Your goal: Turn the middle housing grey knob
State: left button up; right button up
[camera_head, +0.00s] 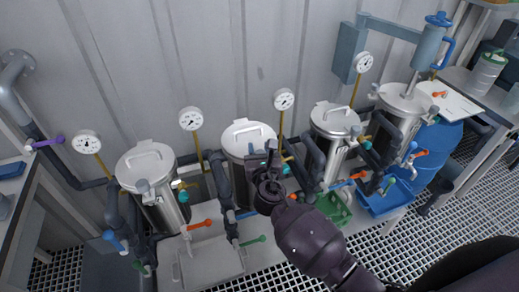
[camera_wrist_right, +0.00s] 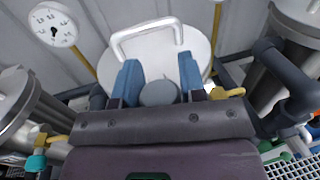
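Several steel housings stand in a row. The housing in front of my right gripper, second from left, has a round lid with a white bar handle (camera_head: 249,135). The lid also shows in the right wrist view (camera_wrist_right: 152,42). My right gripper (camera_head: 270,163) is at the front rim of this lid. In the right wrist view its blue fingers (camera_wrist_right: 159,84) stand on either side of a round grey knob (camera_wrist_right: 158,94). The knob fills most of the gap; I cannot tell whether the fingers touch it. In the head view the gripper hides the knob. My left gripper is not in view.
Dark pipes (camera_head: 221,182) run close beside the housing. White-faced gauges (camera_head: 190,119) on yellow stems stand behind the row. An orange-handled valve (camera_head: 200,224) and a green-handled valve (camera_head: 253,240) sit low in front. A green tray (camera_head: 338,213) lies to the right.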

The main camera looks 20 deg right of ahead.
jog(key=c, duration=0.4)
